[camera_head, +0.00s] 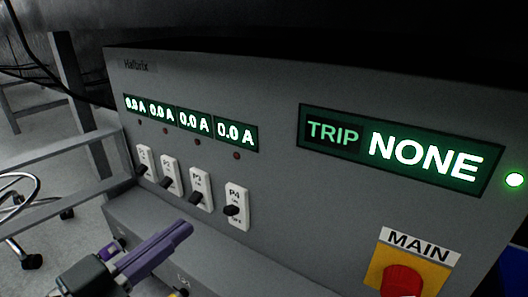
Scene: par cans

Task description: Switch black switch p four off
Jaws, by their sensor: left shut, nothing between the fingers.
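The P4 switch is a white plate (239,193) with a black lever (231,210), at the right end of a row on the grey panel. The lever sticks out toward me at mid-plate; I cannot tell surely which way it is set. My left gripper (186,229) has purple fingers that are shut and empty. It is below and left of the P4 switch in the picture, under the P3 switch (199,183), apart from the levers. My right gripper is not in view.
The P1 (145,155) and P2 (171,171) switches are left of P3. Current displays (193,122) above read 0.0 A. The trip display (395,150) reads NONE, with a lit green lamp (515,180). A red MAIN knob (402,281) is at lower right. A ledge runs below the switches.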

